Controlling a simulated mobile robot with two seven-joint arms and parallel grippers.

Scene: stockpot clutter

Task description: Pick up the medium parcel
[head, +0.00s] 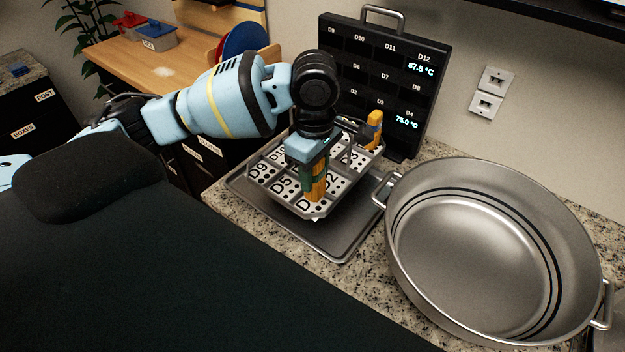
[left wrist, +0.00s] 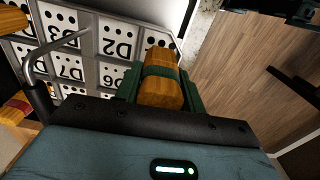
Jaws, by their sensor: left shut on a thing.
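An orange-yellow wooden parcel with a green band (left wrist: 161,88) is held between the green fingers of my left gripper (head: 315,165). In the head view this parcel (head: 316,188) hangs upright below the gripper, over the front part of the grid tray (head: 262,172). I cannot tell whether its lower end touches the tray. In the left wrist view, a parcel with a red band (left wrist: 14,110) shows at the left edge.
The grid tray, with labelled cells and a wire handle, sits on a grey metal sheet (head: 335,245). A wide steel stockpot (head: 480,235) stands close on the right. A black labelled panel with temperature readouts (head: 395,75) stands behind the tray.

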